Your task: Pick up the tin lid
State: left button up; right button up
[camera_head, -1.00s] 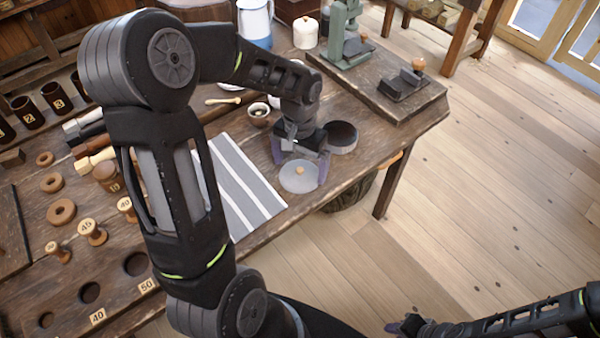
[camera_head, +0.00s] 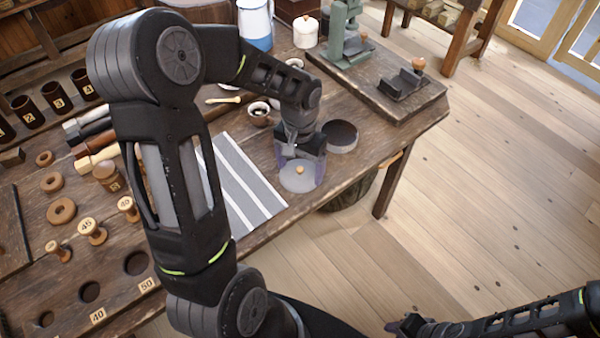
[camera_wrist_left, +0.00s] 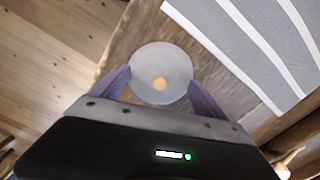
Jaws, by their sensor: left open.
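The tin lid (camera_head: 297,178) is a flat grey disc with an orange-brown knob, lying on the bench near its front edge. It also shows in the left wrist view (camera_wrist_left: 147,82), where its near part lies between the finger tips. My left gripper (camera_head: 300,177) is open, with its purple fingers on either side of the lid and nothing gripped. In the left wrist view the fingers (camera_wrist_left: 159,92) are spread about the lid's width; whether they touch its rim I cannot tell. My right gripper (camera_head: 405,325) is low at the bottom, far from the lid, its jaws unclear.
A dark round tin (camera_head: 340,136) stands just behind the lid. A striped cloth (camera_head: 243,185) lies to its left. A small bowl (camera_head: 259,113) and a board with a green press (camera_head: 346,45) are further back. Numbered spools (camera_head: 91,231) stand at left.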

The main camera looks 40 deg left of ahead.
aim_at(300, 168)
pick_arm(q)
jog(key=shift+s, duration=0.1)
jog(key=c, duration=1.1)
jog(key=shift+f, duration=0.1)
jog(key=shift+s+d, duration=0.1)
jog(key=shift+r, duration=0.25)
jog(key=c, duration=0.5)
jog(key=r, duration=0.9)
jog(key=shift+w+r, duration=0.2)
jog(key=shift+r, duration=0.15)
grip_shut()
jog(key=shift+r, duration=0.1)
